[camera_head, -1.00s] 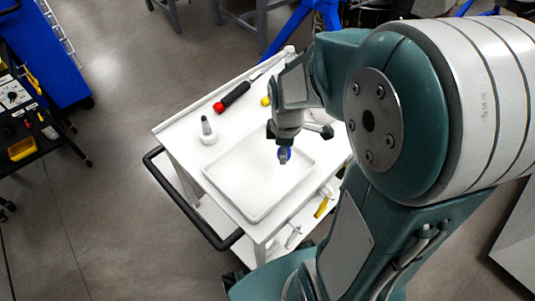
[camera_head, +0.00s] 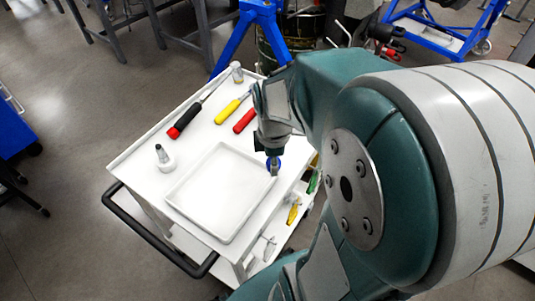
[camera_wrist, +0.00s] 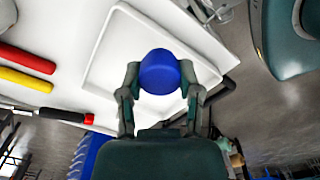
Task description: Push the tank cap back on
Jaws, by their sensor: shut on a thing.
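A round blue cap (camera_wrist: 160,70) is between the two fingertips of my gripper (camera_wrist: 160,78), which is shut on it. In the head view the cap (camera_head: 279,162) shows as a small blue spot at my gripper (camera_head: 273,166), at the right edge of a white tray (camera_head: 187,203) on a white cart. The cap appears held above the tray; the height cannot be told exactly. I cannot make out a tank for certain in either view.
The white cart (camera_head: 133,165) has a black handle (camera_head: 155,240). Red-and-black (camera_head: 182,125), yellow (camera_head: 230,110) and red (camera_head: 245,120) handled tools lie at its back, with a small bottle (camera_head: 237,72). A dark-tipped white bottle (camera_head: 164,160) stands left of the tray. A blue stand (camera_head: 232,42) is behind.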

